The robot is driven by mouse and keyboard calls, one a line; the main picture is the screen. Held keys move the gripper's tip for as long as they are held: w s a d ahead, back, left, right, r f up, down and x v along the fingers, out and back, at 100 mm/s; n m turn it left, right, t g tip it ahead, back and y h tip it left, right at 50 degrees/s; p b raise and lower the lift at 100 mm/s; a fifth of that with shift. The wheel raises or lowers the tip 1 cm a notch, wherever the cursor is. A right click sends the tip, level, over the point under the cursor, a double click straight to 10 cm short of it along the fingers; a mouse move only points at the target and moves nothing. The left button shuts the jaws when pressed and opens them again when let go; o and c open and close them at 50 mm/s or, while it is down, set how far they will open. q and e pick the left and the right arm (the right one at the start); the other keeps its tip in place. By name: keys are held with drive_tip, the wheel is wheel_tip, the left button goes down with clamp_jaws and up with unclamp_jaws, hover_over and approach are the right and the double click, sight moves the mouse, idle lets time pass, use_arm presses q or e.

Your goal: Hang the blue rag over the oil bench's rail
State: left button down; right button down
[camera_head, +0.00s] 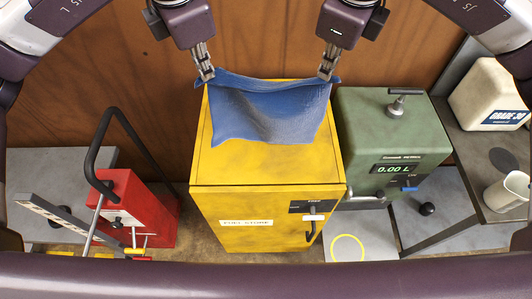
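The blue rag (268,108) hangs stretched between my two grippers in the head view, its lower edge sagging in front of the yellow cabinet's top. My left gripper (206,74) is shut on the rag's upper left corner. My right gripper (326,74) is shut on its upper right corner. Whether the rag's lower edge touches the cabinet I cannot tell. The oil bench (468,157) stands at the right, with a white oil container (487,97) marked GRADE 30 and a light jug (507,192) on it. I cannot clearly make out its rail.
The yellow fuel store cabinet (265,207) stands below the rag. A green metering pump (390,137) with a 0.00 L display stands between cabinet and bench. A red unit (138,205) with a black hoop handle is at the left. A wooden wall (110,85) is behind.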

idle(0.9)
use_arm(q)
drive_tip(key=c, duration=2.1)
unclamp_jaws()
drive_tip(key=shift+o, duration=0.3)
drive_tip(key=o, duration=0.5)
drive_tip(key=shift+o, duration=0.8)
drive_tip(key=o, duration=0.6)
drive_tip(key=shift+c, duration=0.2)
drive_tip(key=shift+r, duration=0.1)
drive_tip(key=shift+g, duration=0.8)
drive_tip(key=r, duration=0.3)
drive_tip(key=s+r, duration=0.1)
drive_tip(key=r, duration=0.1)
drive_tip(key=shift+r, duration=0.3)
